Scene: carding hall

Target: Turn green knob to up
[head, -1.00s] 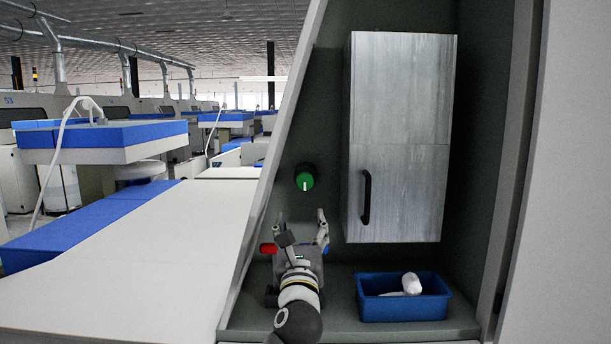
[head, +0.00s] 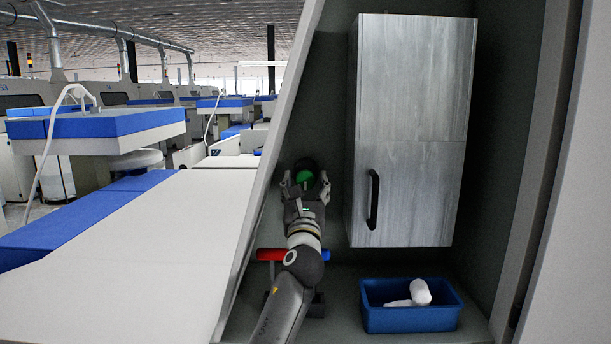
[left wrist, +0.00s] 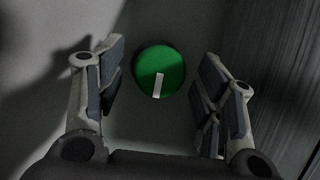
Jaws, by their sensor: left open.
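The green knob (head: 306,181) is on the grey back wall of the alcove, left of the grey cabinet, and my left gripper partly hides it in the head view. In the left wrist view the knob (left wrist: 160,72) is a green disc with a white mark running from near its centre to the lower edge of the disc in the picture. My left gripper (head: 305,180) is open, one finger on each side of the knob. In the left wrist view the fingers (left wrist: 163,90) stand apart from the knob with gaps on both sides. My right gripper does not show.
A grey wood-grain cabinet (head: 412,95) with a black handle (head: 373,200) hangs right of the knob. A blue bin (head: 412,319) with white items (head: 417,293) stands below. A bar with red (head: 270,254) and blue (head: 326,255) ends lies behind my left arm.

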